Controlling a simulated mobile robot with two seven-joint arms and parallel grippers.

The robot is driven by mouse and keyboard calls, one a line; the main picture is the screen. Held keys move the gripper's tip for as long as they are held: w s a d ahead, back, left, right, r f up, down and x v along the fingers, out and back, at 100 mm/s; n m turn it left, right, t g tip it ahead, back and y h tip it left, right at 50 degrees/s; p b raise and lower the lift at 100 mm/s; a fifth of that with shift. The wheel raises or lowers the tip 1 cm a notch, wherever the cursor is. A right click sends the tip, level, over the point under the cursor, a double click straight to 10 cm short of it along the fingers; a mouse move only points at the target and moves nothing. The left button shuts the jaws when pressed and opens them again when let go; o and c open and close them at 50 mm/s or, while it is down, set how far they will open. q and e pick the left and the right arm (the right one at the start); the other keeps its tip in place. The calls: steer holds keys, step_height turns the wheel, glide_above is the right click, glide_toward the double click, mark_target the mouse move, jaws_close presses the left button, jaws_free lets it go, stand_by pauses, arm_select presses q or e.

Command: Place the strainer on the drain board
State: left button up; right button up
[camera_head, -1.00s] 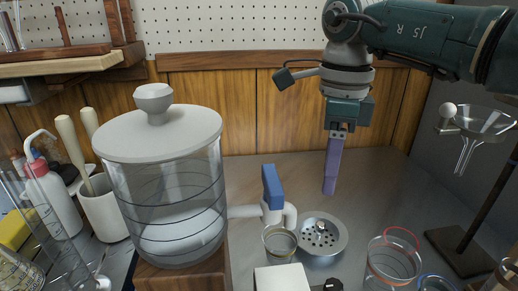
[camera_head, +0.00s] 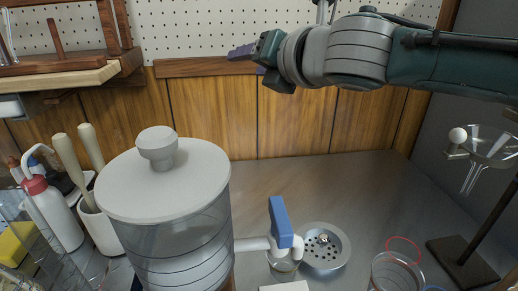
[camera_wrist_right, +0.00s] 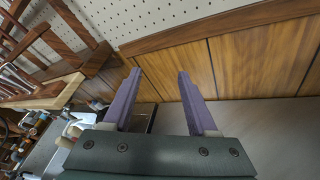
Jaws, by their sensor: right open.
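The strainer (camera_head: 338,262), a round metal dish with holes and a centre knob, lies on the grey bench at the lower middle of the head view. My right gripper (camera_head: 240,52) is high in front of the pegboard, pointing left, well above and apart from the strainer. In the right wrist view its purple fingers (camera_wrist_right: 159,73) are spread with nothing between them. A wooden rack with upright pegs (camera_head: 80,67) stands on a shelf at the upper left; I cannot tell whether it is the drain board. My left gripper is out of view.
A glass jar (camera_head: 397,275) and a stand with a funnel (camera_head: 488,145) are at right. The bench behind the strainer is clear.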

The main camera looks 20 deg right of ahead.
steer(key=s+d+f+m+g+h, duration=0.35)
steer(key=s+f+g, duration=0.35)
steer(key=f, duration=0.4)
steer(key=g, duration=0.5)
glide_toward(324, 237)
steer(key=f, duration=0.1)
steer(key=f+b, duration=0.1)
steer(key=f+n, duration=0.1)
steer(key=shift+w+a+f+h, duration=0.1)
steer(key=shift+w+a+h, duration=0.2)
steer(key=shift+h, duration=0.05)
steer(key=b+x, duration=0.1)
steer(key=x, duration=0.1)
steer(key=b+x, duration=0.1)
steer(key=x, duration=0.2)
steer(key=shift+w+d+f+b, duration=0.2)
steer(key=shift+w+d+b, duration=0.05)
steer(key=shift+d+b, duration=0.05)
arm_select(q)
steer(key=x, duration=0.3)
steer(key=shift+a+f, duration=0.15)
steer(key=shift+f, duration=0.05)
arm_select(e)
steer(key=shift+r, duration=0.1)
jaws_close()
